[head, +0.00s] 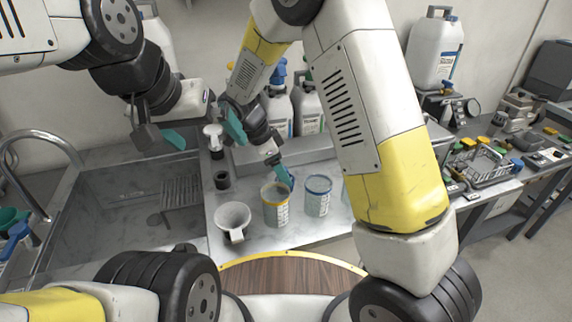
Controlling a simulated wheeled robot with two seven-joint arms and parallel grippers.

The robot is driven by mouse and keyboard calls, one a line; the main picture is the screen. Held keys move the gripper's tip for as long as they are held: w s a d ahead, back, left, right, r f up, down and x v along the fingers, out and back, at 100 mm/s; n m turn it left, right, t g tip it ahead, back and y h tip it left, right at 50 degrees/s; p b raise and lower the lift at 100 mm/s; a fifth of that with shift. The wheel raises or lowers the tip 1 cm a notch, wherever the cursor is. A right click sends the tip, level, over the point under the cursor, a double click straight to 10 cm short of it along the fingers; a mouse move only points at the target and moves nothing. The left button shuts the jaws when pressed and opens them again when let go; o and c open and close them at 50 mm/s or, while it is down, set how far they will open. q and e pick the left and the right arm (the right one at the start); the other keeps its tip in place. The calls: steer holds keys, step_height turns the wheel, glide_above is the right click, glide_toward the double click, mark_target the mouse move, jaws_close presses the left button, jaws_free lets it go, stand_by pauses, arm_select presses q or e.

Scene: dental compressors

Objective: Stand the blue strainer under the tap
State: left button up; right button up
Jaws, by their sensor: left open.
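The blue strainer, a pale cup with a blue rim (318,197), stands upright on the counter right of a similar yellow-rimmed cup (276,208). The tap (42,136) is a curved metal pipe at the left, by the sink (110,222). My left gripper (203,132) is open and empty, its teal fingertips apart above the back right of the sink, far from the blue strainer. My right gripper (284,177) points down by the two cups' rims, left of the blue strainer. Its jaw gap is hidden, and I cannot tell whether it touches a cup.
A white funnel-shaped vessel (233,219) and a small black cup (222,180) stand near the sink's right edge. A white pump bottle (213,137) is behind them. White jugs (308,108) stand at the back. A wire basket (482,165) and small parts fill the right bench.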

steer(key=shift+x, duration=1.9)
